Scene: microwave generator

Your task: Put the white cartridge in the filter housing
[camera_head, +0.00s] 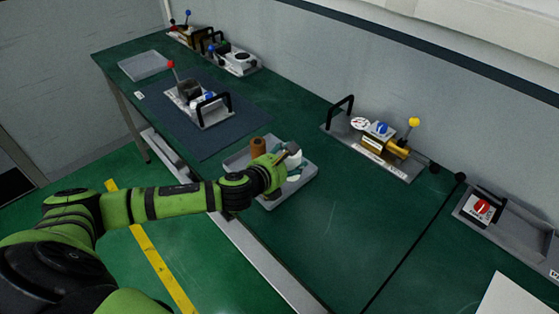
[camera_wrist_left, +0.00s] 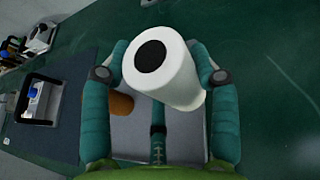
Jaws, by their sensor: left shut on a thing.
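My left gripper (camera_head: 287,156) is over the grey tray on the green bench. It is shut on the white cartridge (camera_wrist_left: 163,66), a white cylinder with a dark round hole in its end, held between the fingers in the left wrist view. In the head view the cartridge (camera_head: 295,158) is small and partly hidden by the gripper. A fixture with a red-knobbed lever, black handle and blue part (camera_head: 207,97) stands on the dark blue mat, left of and beyond the gripper. No label shows which fixture is the filter housing. My right gripper is not in view.
A brown cylinder (camera_head: 258,146) stands in the grey tray (camera_head: 236,160). A yellow-knobbed fixture (camera_head: 372,152) is near the wall; a box with a red switch (camera_head: 482,209) is at the right. More fixtures and a flat grey plate (camera_head: 145,65) are at the far left. The middle right bench is clear.

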